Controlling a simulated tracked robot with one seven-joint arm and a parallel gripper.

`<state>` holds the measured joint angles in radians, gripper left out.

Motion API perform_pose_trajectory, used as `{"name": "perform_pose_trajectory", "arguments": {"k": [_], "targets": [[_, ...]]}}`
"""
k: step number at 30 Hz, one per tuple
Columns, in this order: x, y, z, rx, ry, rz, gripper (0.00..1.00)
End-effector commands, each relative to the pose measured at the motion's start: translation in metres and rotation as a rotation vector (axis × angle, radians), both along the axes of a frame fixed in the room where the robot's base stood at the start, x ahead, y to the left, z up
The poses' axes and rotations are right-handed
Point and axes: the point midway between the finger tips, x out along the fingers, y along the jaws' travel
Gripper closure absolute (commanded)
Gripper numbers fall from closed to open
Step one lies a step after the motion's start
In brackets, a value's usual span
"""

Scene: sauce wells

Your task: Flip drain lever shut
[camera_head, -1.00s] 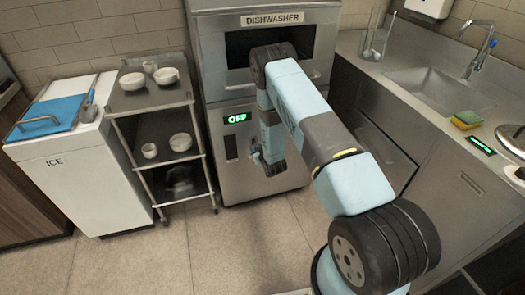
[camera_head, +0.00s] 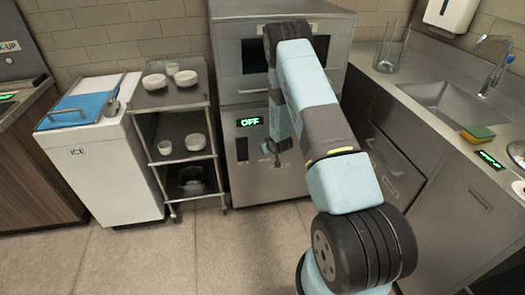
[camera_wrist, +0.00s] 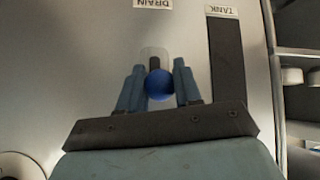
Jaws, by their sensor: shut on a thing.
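The drain lever is a blue ball knob (camera_wrist: 159,84) on a dark stem in a pale slot, below the upside-down DRAIN label (camera_wrist: 152,4) in the wrist view. My gripper (camera_wrist: 159,76) has one finger on each side of the knob and is shut on it. In the head view my gripper (camera_head: 276,147) is at the front of the dishwasher (camera_head: 280,185), below the green OFF display (camera_head: 250,121). The knob is too small to make out there, and my arm covers part of the front.
A dark TANK strip (camera_wrist: 227,60) is beside the lever. A steel sink counter (camera_head: 400,75) is on the right. The floor in front is clear.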

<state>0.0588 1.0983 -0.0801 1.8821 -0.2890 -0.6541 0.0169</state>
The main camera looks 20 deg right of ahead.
Motion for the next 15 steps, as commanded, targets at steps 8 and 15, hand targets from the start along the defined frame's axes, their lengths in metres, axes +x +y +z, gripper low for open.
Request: {"name": "perform_pose_trajectory", "arguments": {"k": [8,15], "targets": [[0.0006,-0.0047,0.0005,-0.001,0.003,-0.007,1.00],[0.0010,-0.0049,0.0009,0.000,0.001,-0.007,0.57]]}}
